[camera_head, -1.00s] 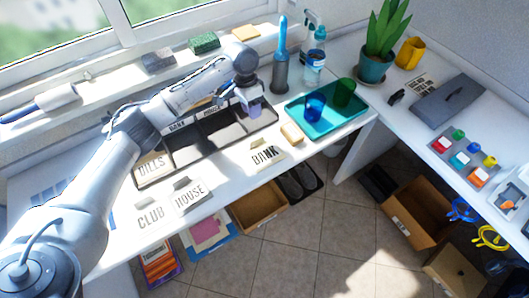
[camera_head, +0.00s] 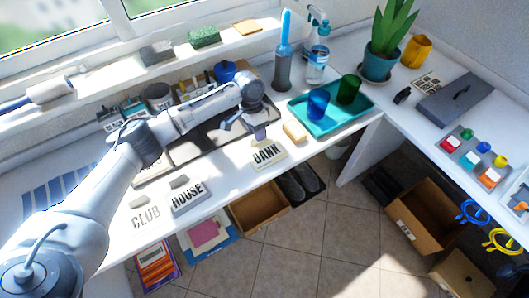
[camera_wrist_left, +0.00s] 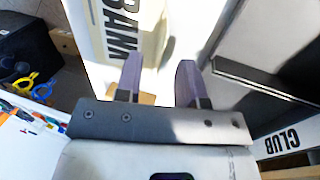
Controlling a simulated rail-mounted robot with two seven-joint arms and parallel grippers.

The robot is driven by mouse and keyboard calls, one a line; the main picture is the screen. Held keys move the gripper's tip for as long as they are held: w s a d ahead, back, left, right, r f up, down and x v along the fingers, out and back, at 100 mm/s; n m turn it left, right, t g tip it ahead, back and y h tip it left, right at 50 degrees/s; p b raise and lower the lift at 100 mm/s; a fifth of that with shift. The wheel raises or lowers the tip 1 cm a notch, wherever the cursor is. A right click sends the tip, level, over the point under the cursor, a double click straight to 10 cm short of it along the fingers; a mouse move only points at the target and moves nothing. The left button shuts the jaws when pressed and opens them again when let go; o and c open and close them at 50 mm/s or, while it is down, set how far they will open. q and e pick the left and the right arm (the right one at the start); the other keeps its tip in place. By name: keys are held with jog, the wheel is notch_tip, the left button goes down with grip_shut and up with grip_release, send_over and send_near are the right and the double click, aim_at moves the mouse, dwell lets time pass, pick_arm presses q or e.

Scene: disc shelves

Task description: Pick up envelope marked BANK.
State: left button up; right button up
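The envelope marked BANK (camera_head: 267,157) lies near the front edge of the white desk in the head view. It is pale, with dark letters. In the left wrist view, the BANK envelope (camera_wrist_left: 122,25) is at the top, just beyond the fingers. My left gripper (camera_head: 260,134) is over the back edge of this envelope. In the left wrist view, the left gripper (camera_wrist_left: 159,82) has its two purple-grey fingers apart, with nothing held between them. I cannot tell whether they touch the envelope. My right gripper is not in view.
Envelopes marked HOUSE (camera_head: 188,197) and CLUB (camera_head: 145,217) lie to the left. A dark compartment tray (camera_head: 207,141) is behind, partly covered by my arm. A yellow sponge (camera_head: 294,131) and teal tray (camera_head: 330,122) are to the right. An open box (camera_head: 260,206) is below the desk.

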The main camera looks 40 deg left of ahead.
pick_arm(q)
jog(key=shift+x, duration=1.25)
jog(key=shift+s, duration=0.1)
jog(key=shift+r, duration=0.1)
grip_shut()
